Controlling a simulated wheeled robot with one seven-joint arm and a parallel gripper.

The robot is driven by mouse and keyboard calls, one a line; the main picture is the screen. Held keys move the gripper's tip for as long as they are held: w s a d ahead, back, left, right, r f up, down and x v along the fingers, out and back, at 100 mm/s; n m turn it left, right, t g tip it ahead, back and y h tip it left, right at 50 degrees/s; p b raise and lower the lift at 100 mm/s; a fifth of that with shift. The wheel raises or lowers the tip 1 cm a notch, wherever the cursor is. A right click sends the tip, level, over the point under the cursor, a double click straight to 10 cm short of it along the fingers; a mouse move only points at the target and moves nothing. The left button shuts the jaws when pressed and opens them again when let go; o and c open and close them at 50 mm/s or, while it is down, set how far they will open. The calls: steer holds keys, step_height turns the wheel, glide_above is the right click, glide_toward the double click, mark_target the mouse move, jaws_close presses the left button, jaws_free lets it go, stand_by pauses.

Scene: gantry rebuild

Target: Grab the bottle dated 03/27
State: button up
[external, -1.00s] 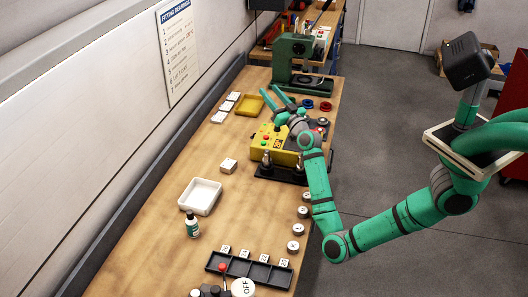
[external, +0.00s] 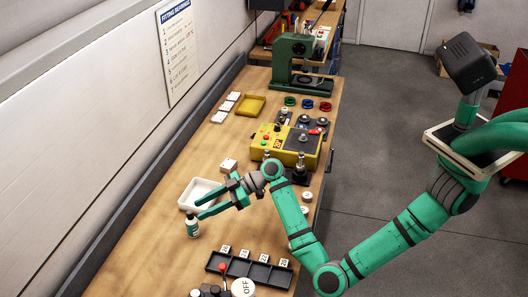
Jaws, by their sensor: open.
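In this view one finger overlaps the area near the bottle's top. I cannot tell whether they touch. Nothing shows between the fingers.
The white tray (external: 190,189) lies behind the bottle. A black compartment tray (external: 248,271) with numbered tags sits nearer. A yellow control box (external: 285,147) and a green press (external: 298,62) stand farther back. Bench to the bottle's left is clear.

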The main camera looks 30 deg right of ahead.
mark_target(188, 216)
steer(key=x, duration=0.9)
steer(key=shift+a, duration=0.4)
jaws_close()
